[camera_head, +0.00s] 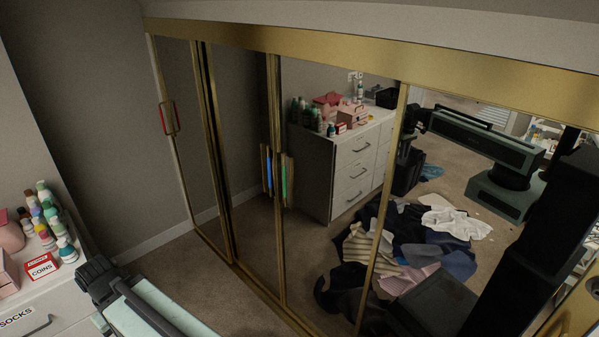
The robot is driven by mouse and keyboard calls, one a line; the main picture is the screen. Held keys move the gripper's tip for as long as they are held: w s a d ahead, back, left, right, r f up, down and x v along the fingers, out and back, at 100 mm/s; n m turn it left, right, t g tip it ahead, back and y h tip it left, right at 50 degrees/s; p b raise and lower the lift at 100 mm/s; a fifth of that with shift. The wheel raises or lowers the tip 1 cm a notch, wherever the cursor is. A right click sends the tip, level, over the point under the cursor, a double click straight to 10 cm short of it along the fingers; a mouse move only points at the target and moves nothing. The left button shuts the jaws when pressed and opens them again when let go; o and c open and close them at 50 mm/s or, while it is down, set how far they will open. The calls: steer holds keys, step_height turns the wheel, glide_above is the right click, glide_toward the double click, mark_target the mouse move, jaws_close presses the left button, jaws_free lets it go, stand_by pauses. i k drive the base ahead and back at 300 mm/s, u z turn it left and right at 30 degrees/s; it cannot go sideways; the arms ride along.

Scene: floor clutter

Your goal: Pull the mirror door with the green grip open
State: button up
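A row of gold-framed mirror doors fills the wall. The green grip (284,178) is an upright strip on a gold handle, at the left edge of the mirror door (318,250) in the middle. A blue grip (269,172) is close to its left, on the neighbouring door (240,170). A red grip (168,117) is on the leftmost door. The door with the green grip looks shut. My arm reaches in at the lower left, with its dark end (95,280) well away from the green grip. Its fingers cannot be made out.
A white dresser (60,312) with bottles and a COINS box (41,268) stands at the lower left, close to my arm. Carpet (215,285) is clear before the left doors. The mirrors reflect a dresser, heaped clothes and my own body.

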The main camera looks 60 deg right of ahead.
mark_target(335, 125)
steer(key=u, duration=0.15)
steer(key=i, duration=0.95)
steer(key=z, duration=0.1)
